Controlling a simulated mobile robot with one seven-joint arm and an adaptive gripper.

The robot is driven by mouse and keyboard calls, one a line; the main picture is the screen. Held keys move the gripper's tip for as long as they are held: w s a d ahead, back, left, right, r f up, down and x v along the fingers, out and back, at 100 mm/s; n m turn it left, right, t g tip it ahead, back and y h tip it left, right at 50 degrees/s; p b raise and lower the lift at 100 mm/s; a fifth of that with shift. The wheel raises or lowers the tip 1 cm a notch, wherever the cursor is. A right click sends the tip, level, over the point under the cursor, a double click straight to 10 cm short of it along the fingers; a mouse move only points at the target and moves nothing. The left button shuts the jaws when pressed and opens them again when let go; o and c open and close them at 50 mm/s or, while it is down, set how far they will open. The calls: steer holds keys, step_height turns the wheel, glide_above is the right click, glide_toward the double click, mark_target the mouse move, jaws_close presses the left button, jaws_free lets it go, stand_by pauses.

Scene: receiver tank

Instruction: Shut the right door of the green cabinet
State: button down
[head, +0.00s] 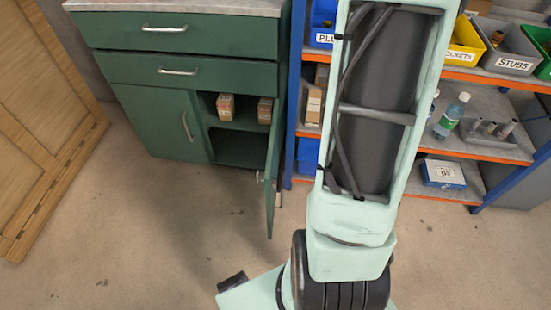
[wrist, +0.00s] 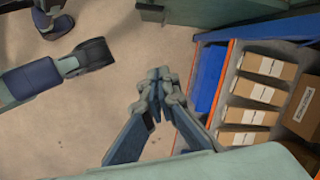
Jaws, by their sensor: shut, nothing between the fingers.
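The green cabinet (head: 165,72) stands at the upper left of the head view. Its right door (head: 272,170) is swung wide open and appears nearly edge-on, jutting toward the viewer. The compartment behind it is exposed, with a shelf inside. The left door (head: 160,122) and both drawers are closed. My gripper (wrist: 158,78) shows in the wrist view with its fingers together and nothing between them, above bare floor. I cannot make it out in the head view, and cannot tell its distance from the door.
Small boxes (head: 225,106) sit on the cabinet's shelf. A shelf rack with a blue upright (head: 292,100) and orange edges (head: 480,78) stands just right of the door; its cardboard boxes (wrist: 258,90) show in the wrist view. A wooden panel (head: 45,130) is at left. Floor before the cabinet is clear.

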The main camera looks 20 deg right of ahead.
steer(key=shift+w+a+f+m+t+y+b, duration=0.1)
steer(key=shift+w+a+f+m+y+b, duration=0.25)
steer(key=shift+w+a+f+m+b, duration=1.3)
steer(key=shift+w+a+f+n+t+y+b, duration=0.1)
steer(key=shift+a+f+n+y+b, duration=0.35)
steer(key=shift+a+f, duration=2.45)
steer(key=shift+w+a+f+m+t+y+b, duration=0.15)
steer(key=shift+w+a+f+m+b, duration=0.95)
steer(key=shift+a+f, duration=1.15)
steer(key=shift+s+d+f, duration=0.25)
steer(key=shift+d+f, duration=0.15)
steer(key=shift+f, duration=0.1)
